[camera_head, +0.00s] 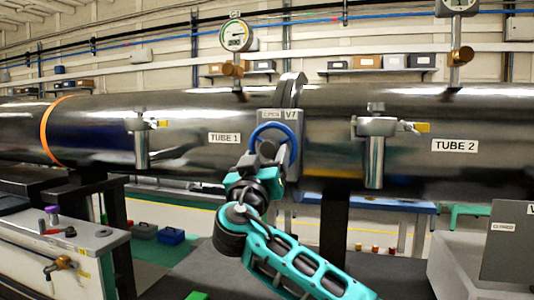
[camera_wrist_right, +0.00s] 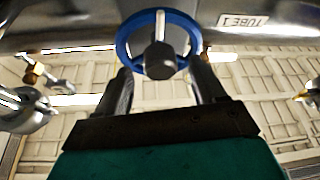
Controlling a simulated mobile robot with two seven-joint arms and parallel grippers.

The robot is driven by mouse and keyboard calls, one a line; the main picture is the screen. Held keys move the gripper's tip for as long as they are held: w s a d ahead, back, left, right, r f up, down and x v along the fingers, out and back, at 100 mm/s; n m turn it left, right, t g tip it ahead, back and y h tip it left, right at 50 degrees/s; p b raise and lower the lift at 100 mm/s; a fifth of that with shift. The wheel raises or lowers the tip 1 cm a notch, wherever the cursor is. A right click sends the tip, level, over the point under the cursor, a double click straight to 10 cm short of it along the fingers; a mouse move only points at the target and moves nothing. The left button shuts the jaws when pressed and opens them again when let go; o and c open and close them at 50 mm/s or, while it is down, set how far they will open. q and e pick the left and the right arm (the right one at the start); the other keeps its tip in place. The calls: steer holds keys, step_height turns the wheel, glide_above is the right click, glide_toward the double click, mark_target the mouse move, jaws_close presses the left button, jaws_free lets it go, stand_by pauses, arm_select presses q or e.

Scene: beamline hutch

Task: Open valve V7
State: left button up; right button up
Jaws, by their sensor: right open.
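Valve V7 is a grey block (camera_head: 281,120) labelled V7 on the big dark tube, between the TUBE 1 and TUBE 2 labels. Its blue handwheel (camera_head: 273,128) faces me, partly hidden below by my right gripper (camera_head: 262,165). In the right wrist view the blue handwheel (camera_wrist_right: 127,50) with its dark hub shows at the top. My right gripper (camera_wrist_right: 158,85) is open, with one dark finger on each side of the wheel's lower part. I cannot tell whether the fingers touch the rim. My left gripper is not in view.
A yellow-handled valve (camera_head: 145,125) is left of V7 and another (camera_head: 376,128) is right. A round gauge (camera_head: 236,36) stands above. A grey panel (camera_head: 508,245) labelled CLOSED is at the lower right. A bench (camera_head: 60,245) with small fittings is at the lower left.

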steer(key=shift+x, duration=0.8)
steer(key=c, duration=1)
